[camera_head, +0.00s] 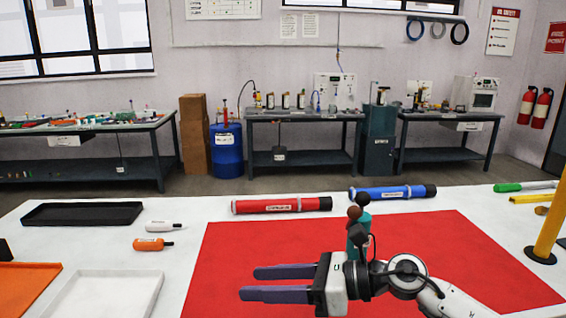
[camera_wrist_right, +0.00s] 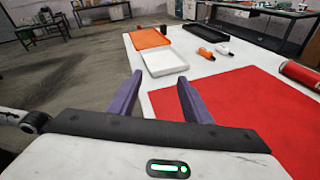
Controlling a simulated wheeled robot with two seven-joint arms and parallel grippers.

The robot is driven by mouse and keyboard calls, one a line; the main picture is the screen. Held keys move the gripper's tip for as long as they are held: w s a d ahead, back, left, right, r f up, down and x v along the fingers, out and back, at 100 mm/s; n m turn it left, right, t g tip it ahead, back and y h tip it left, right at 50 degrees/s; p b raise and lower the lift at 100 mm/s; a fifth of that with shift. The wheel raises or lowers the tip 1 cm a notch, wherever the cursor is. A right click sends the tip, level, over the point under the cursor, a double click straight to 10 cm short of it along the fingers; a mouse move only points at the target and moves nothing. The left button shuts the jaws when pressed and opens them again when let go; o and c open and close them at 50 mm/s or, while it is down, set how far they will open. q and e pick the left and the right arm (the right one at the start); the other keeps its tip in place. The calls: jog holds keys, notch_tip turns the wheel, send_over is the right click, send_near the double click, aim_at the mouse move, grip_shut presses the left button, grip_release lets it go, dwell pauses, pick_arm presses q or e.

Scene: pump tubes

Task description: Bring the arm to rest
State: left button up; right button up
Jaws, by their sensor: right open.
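My right gripper (camera_head: 285,283) is open and empty, its two purple fingers pointing left above the front part of the red mat (camera_head: 240,240). In the right wrist view the gripper (camera_wrist_right: 160,97) shows with its fingers apart and nothing between them. A red tube (camera_head: 300,205) lies at the back edge of the mat, and its end also shows in the right wrist view (camera_wrist_right: 300,74). A blue tube (camera_head: 385,193) lies to its right. A teal item with brown knobs (camera_head: 358,222) stands behind my right wrist, partly hidden by it. My left gripper is out of view.
At the left are a black tray (camera_head: 40,214), a white tray (camera_head: 110,292), an orange tray (camera_head: 25,285), a white bottle (camera_head: 160,227) and an orange bottle (camera_head: 150,244). A yellow post (camera_head: 550,235) stands at the right. The mat left of my fingers is clear.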

notch_tip(320, 180, up, 7)
jog(key=w+d+m+t, duration=0.1)
jog(key=d+m+t, duration=0.2)
jog(key=m+t, duration=1.15)
jog(key=s+d+f+m+g+h, duration=0.3)
jog(key=d+f+m+h, duration=1.2)
jog(key=m, duration=0.9)
jog(key=s+d+f+m+g, duration=0.25)
jog(key=s+f+g, duration=0.2)
jog(key=s, duration=0.45)
jog(key=s+d+f+m+g, duration=0.25)
jog(key=s+f, duration=0.35)
jog(key=s, duration=0.3)
jog(key=s+d+f+m+g, duration=0.2)
jog(key=s+f+m+g, duration=0.25)
jog(key=s, duration=0.45)
jog(key=w+a+f+t+y, duration=0.1)
jog(key=w+a+f+t, duration=0.1)
jog(key=f, duration=0.4)
jog(key=w+a+f+n+t+y, duration=0.1)
jog(key=w+a+f+t, duration=0.1)
jog(key=f, duration=0.4)
jog(key=shift+w+a+t, duration=0.35)
jog(key=shift+a+t, duration=0.35)
jog(key=shift+a, duration=0.05)
